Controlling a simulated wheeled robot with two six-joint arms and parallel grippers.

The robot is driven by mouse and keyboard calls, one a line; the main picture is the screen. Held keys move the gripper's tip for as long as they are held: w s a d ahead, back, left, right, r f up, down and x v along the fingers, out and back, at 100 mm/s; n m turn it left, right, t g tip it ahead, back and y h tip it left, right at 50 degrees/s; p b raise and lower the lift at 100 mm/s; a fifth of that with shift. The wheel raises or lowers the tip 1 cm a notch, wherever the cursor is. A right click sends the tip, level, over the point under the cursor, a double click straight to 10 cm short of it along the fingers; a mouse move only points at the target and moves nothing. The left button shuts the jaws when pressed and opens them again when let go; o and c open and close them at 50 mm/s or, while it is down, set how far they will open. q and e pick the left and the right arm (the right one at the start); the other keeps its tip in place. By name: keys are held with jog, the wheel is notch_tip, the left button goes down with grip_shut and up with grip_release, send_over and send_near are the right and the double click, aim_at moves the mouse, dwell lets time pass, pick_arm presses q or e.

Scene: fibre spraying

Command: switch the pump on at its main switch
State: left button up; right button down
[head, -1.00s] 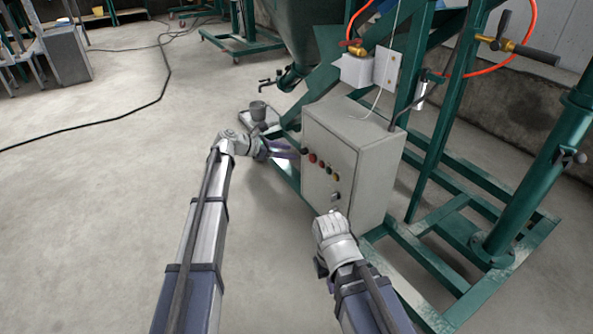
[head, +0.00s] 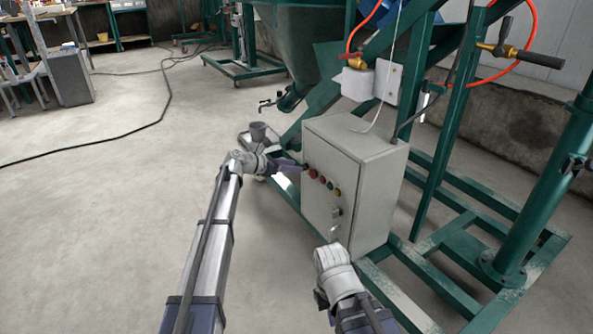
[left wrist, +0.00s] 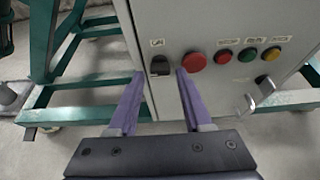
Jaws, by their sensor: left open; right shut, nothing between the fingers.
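The pump's grey control cabinet (head: 372,170) has its main switch, a black rotary knob (left wrist: 159,66), at the upper left of its front, under a small label. My left gripper (left wrist: 159,76) is open, with one purple finger on each side of the knob in the left wrist view. I cannot tell whether the fingers touch it. In the head view my left gripper (head: 300,167) is at the cabinet's front left edge and covers part of the switch. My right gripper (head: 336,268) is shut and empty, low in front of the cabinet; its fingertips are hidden.
A red mushroom button (left wrist: 194,62) sits close right of the knob, followed by smaller red, green and yellow buttons (left wrist: 247,55). A door handle (left wrist: 262,90) sticks out below them. Green frame beams (head: 440,290) surround the cabinet. Open floor lies left.

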aim_at(304, 167)
pick_arm(q)
jog(key=shift+x, duration=1.2)
grip_shut()
